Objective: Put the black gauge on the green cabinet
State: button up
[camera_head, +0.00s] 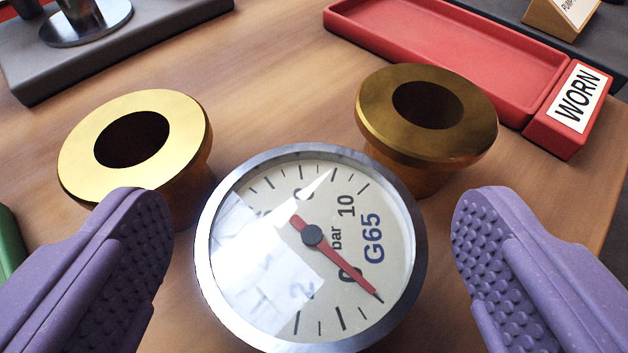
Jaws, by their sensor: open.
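A round gauge (312,240) faces me at bottom centre, with a silver rim, a pale dial marked "bar" and "G65", and a red needle. Its body is hidden behind the dial, so I cannot tell whether it is the black gauge. My gripper (310,215) is open, with its purple ribbed fingers apart on the left and right of the gauge. Neither finger appears to touch it. A green thing (9,243) shows only as a sliver at the left edge. I cannot tell whether it is the green cabinet.
Two brass flanged bushings stand just behind the gauge, one left (80,165) and one right (470,125). A red tray (345,22) labelled "WORN" lies at upper right on the wooden table (270,95). A dark grey block (40,75) with metal parts is at upper left.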

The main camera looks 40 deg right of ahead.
jog(key=shift+w+d, duration=0.1)
jog(key=shift+c, duration=0.2)
jog(key=c, duration=1.3)
jog(key=shift+r, duration=0.15)
